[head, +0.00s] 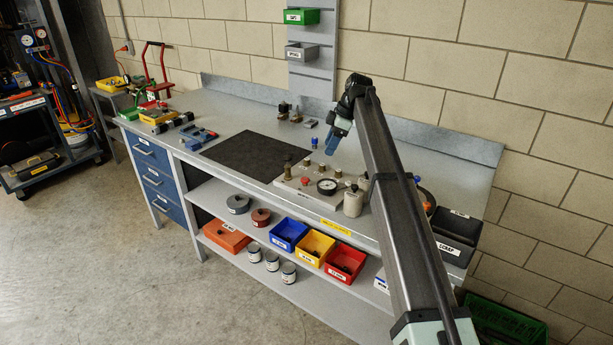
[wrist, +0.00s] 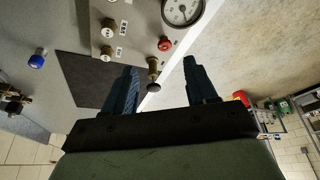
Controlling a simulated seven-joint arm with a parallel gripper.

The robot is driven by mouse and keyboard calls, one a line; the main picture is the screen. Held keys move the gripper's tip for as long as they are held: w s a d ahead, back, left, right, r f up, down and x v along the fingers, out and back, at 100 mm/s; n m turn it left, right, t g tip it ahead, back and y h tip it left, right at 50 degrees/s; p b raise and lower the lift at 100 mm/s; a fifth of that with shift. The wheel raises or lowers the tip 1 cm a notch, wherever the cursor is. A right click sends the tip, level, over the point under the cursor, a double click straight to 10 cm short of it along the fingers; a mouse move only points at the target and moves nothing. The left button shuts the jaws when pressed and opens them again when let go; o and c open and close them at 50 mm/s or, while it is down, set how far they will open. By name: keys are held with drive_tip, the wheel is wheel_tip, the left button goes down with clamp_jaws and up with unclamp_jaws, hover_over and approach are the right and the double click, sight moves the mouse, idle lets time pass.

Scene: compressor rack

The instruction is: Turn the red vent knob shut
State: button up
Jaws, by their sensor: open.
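The red vent knob (head: 305,181) sits on the light panel (head: 297,193) on the bench, left of a round gauge (head: 326,186). In the wrist view the red knob (wrist: 165,43) shows just beyond my fingertips, below the gauge (wrist: 182,11). My gripper (head: 333,142) hangs above the panel, apart from the knob. In the wrist view my gripper (wrist: 160,66) has its two blue fingers spread with nothing held. A brass fitting with a dark round top (wrist: 153,77) appears between the fingers; whether it is touched cannot be told, but a gap shows on each side.
Several brass-coloured knobs (wrist: 108,27) stand on the panel beside the red one. A blue knob (wrist: 37,61) stands apart. A pale cylinder (head: 353,202) stands at the panel's right end. A dark mat (head: 245,155) lies bare to the left.

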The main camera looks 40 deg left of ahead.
sight(304, 179)
drive_tip(key=x, duration=0.5)
drive_tip(key=s+a+x, duration=0.1)
drive_tip(key=x, duration=0.3)
drive_tip(key=s+a+r+x, duration=0.1)
drive_tip(key=x, duration=0.4)
drive_tip(key=shift+a+f, duration=0.2)
drive_tip(key=shift+f, duration=0.05)
drive_tip(key=shift+c, duration=0.3)
drive_tip(key=c, duration=1)
